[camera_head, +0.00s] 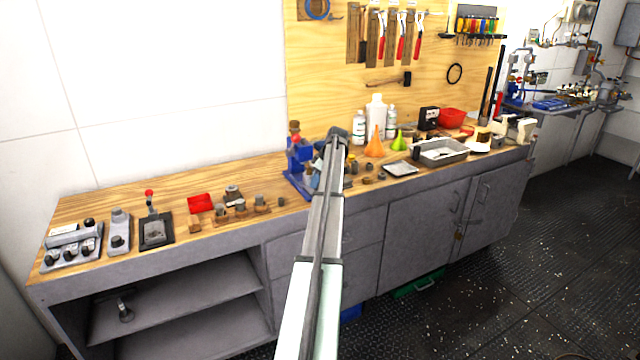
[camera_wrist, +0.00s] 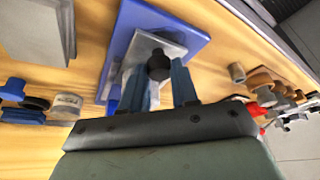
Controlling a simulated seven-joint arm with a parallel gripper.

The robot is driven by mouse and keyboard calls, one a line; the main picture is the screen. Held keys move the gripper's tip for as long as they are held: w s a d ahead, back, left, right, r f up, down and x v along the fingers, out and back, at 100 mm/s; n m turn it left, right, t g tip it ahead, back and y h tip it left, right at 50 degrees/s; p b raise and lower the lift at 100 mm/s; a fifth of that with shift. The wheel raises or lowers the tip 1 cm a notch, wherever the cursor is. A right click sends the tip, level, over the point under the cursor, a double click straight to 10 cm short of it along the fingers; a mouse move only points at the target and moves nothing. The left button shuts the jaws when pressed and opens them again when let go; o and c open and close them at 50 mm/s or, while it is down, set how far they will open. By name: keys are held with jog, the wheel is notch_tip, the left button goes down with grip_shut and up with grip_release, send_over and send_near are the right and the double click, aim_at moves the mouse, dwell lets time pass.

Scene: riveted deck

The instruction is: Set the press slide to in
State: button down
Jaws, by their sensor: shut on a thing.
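The blue press (camera_head: 298,163) stands on the wooden bench top, left of my arm in the head view. In the wrist view its blue plate (camera_wrist: 122,42) carries a grey metal slide (camera_wrist: 172,48) with a round black knob (camera_wrist: 159,66). My gripper (camera_wrist: 161,72) has its two blue-grey fingers on either side of this knob and is shut on it. In the head view my arm hides the gripper and part of the press. How far the slide sits in or out cannot be told.
Left of the press are small metal parts, a red tray (camera_head: 201,203) and switch boxes (camera_head: 72,245). A tool board (camera_head: 350,100) rises behind the bench.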

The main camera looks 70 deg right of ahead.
aim_at(311, 175)
jog(key=w+d, duration=0.4)
jog(key=shift+d+r, duration=0.1)
jog(key=c, duration=1.1)
grip_release()
jog(key=shift+w, duration=0.1)
jog(key=shift+c, duration=0.2)
jog(key=v, duration=1.3)
jog(key=shift+s+r, duration=0.3)
jog(key=shift+a, duration=0.3)
